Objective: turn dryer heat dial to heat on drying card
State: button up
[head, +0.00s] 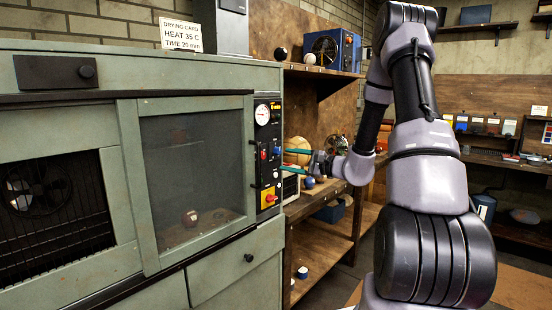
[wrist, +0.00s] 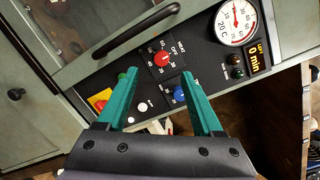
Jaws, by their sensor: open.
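The green dryer (head: 70,72) stands at the left with a dark control panel (head: 262,132) on its right edge. The drying card (head: 181,35) on top reads HEAT 35 C, TIME 20 min. In the wrist view the red heat dial (wrist: 162,58) has HEAT, OFF and numbers around it; I cannot tell its exact setting. In the head view my gripper (head: 285,160) is at the panel; contact is unclear.
A round gauge (wrist: 237,22) and a lit yellow display (wrist: 258,56) are on the panel. A dark door handle (wrist: 136,30) runs close by my fingers. A red-yellow switch (head: 269,197) is lower down. Wooden shelves (head: 325,232) stand to the right.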

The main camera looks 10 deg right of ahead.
aim_at(264, 156)
jog(key=shift+m+t, duration=0.3)
jog(key=x, duration=1)
jog(key=shift+w+d+f, duration=0.25)
jog(key=shift+w+f, duration=0.1)
jog(key=shift+w, duration=0.2)
grip_shut()
